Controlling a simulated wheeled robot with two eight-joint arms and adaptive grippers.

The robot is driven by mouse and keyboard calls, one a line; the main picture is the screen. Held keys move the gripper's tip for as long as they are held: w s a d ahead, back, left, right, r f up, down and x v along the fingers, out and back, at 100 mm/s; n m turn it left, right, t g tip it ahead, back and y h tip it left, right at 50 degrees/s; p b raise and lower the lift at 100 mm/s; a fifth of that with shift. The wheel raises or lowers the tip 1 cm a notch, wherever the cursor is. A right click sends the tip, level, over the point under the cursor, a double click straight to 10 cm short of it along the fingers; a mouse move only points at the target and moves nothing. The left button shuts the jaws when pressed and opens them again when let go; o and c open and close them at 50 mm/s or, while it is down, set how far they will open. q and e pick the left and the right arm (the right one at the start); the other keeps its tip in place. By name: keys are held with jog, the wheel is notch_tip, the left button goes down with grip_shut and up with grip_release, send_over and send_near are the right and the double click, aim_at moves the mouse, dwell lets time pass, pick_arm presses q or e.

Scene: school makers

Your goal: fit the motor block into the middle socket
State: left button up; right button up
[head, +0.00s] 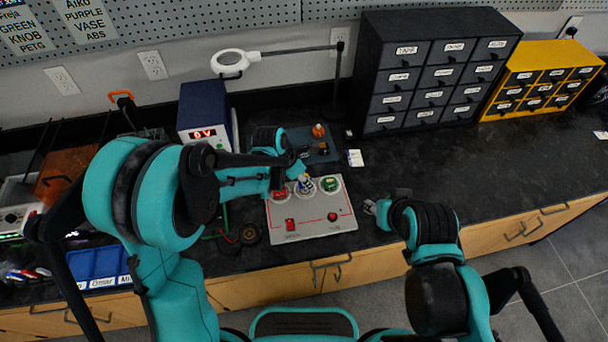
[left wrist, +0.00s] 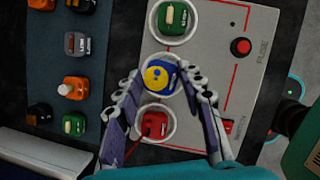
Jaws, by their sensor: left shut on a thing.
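The motor block, blue with a yellow round top (left wrist: 158,77), is at the middle socket (left wrist: 146,88) of the grey panel (head: 310,225). My left gripper (left wrist: 158,73) is shut on it, one finger on each side. In the head view the gripper (head: 303,178) hides part of the block. I cannot tell whether the block is fully seated. A green block (head: 329,184) sits in one end socket and a red block (left wrist: 155,122) in the other. My right gripper (head: 371,207) is just right of the panel, clear of it; its jaws are too small to read.
A dark mat (left wrist: 62,35) with several small blocks lies behind the panel. A red button (left wrist: 241,47) and a red switch (head: 290,224) are on the panel. A power supply (head: 205,115) and drawer cabinets (head: 432,65) stand at the back. The right counter is clear.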

pick_arm(q)
jog(key=shift+f+b, duration=0.4)
jog(key=shift+f, duration=0.5)
dwell(0.8)
jog(key=shift+f+b, duration=0.65)
jog(key=shift+b, duration=0.1)
jog(key=o, duration=0.9)
jog(key=p+v, duration=0.7)
jog(key=v, duration=0.4)
jog(key=shift+p, duration=0.3)
jog(key=shift+a+r, duration=0.1)
